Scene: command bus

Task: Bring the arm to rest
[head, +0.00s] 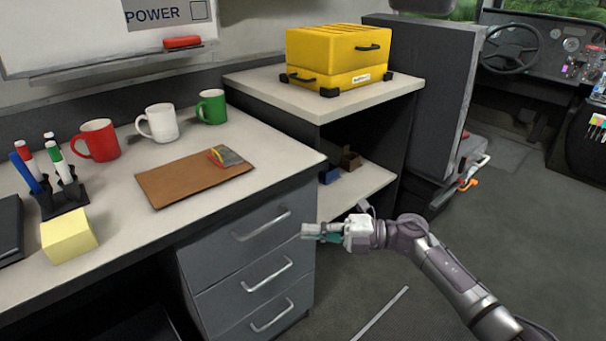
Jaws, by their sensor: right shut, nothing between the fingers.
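My right gripper (312,231) is shut and empty. It is in front of the right edge of the grey drawer unit (225,262), close to the top drawer's handle (262,224). I cannot tell whether it touches the drawer front. My right arm (455,285) reaches in from the lower right, over the floor. The drawers look closed. My left gripper is not in view.
The desk (115,262) holds a red mug (98,141), a white mug (160,122), a green mug (211,107), a brown board (170,185) and a yellow block (68,237). A yellow case (325,50) stands on the shelf unit (250,85). Floor (390,315) is open at right.

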